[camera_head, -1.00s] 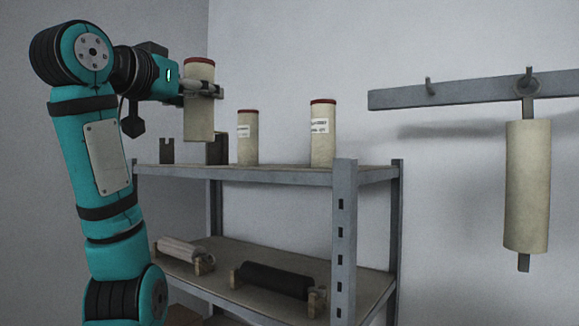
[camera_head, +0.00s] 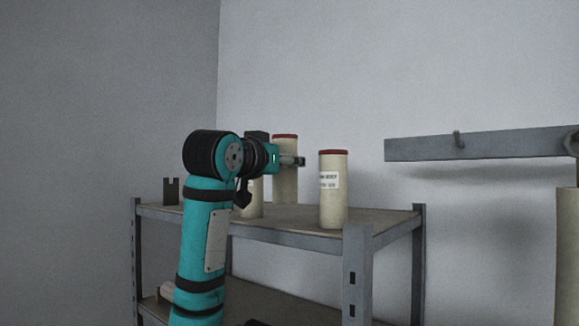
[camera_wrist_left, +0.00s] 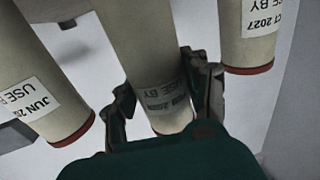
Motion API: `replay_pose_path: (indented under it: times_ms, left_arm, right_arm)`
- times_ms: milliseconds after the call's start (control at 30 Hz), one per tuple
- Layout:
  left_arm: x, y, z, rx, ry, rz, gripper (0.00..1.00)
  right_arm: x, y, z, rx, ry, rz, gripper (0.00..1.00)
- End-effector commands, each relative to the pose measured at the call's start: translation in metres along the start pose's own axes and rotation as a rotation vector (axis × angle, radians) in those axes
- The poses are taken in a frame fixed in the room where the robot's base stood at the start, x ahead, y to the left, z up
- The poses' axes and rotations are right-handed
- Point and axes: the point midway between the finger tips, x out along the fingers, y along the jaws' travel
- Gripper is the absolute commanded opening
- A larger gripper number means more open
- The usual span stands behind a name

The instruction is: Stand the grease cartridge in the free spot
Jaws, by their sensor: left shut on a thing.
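My left gripper (camera_head: 296,160) is shut on a cream cartridge (camera_head: 285,188) with a red top, near the back of the upper shelf (camera_head: 290,215). The cartridge looks upright; whether its base touches the shelf I cannot tell. The left wrist view shows this cartridge (camera_wrist_left: 145,50) between the two fingers (camera_wrist_left: 165,98), its label partly shaded. It stands between two similar cartridges, apart from both. My right gripper is out of view.
A dark notched bracket (camera_head: 171,191) stands at the shelf's left end. A grey wall rail (camera_head: 420,150) with a peg is at right, with a cream cylinder (camera_head: 568,250) hanging at the picture's edge. The front right shelf corner is clear.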

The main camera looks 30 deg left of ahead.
Motion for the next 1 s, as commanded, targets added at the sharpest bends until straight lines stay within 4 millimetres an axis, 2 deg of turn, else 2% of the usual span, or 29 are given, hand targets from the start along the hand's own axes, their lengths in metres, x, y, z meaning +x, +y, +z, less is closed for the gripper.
replay_pose_path:
  times_ms: [33,133,267,500,667,900,933,1000]
  left_arm:
    - [0.006,0.003,-0.003,0.000,0.001,0.000,0.02]
    - [0.011,0.005,-0.001,-0.001,0.004,-0.001,0.02]
    - [0.013,0.005,0.009,0.000,0.002,-0.002,0.02]
    - [0.012,0.005,0.032,0.000,0.004,-0.002,0.02]
    - [0.012,0.005,0.035,-0.001,0.006,-0.001,0.02]
    - [0.012,0.005,0.040,-0.001,0.005,-0.001,0.02]
    - [0.012,0.005,0.040,-0.001,0.002,-0.001,0.48]
    - [0.012,0.005,0.039,-0.001,0.002,-0.001,0.57]
  right_arm:
    - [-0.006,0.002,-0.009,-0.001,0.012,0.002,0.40]
    - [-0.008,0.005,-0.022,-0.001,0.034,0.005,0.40]
    - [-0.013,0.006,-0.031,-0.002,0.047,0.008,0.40]
    - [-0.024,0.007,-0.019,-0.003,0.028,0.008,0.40]
    - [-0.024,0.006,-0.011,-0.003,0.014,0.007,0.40]
    - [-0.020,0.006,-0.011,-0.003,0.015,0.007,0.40]
    - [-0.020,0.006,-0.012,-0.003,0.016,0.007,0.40]
    - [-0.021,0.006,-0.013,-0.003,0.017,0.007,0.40]
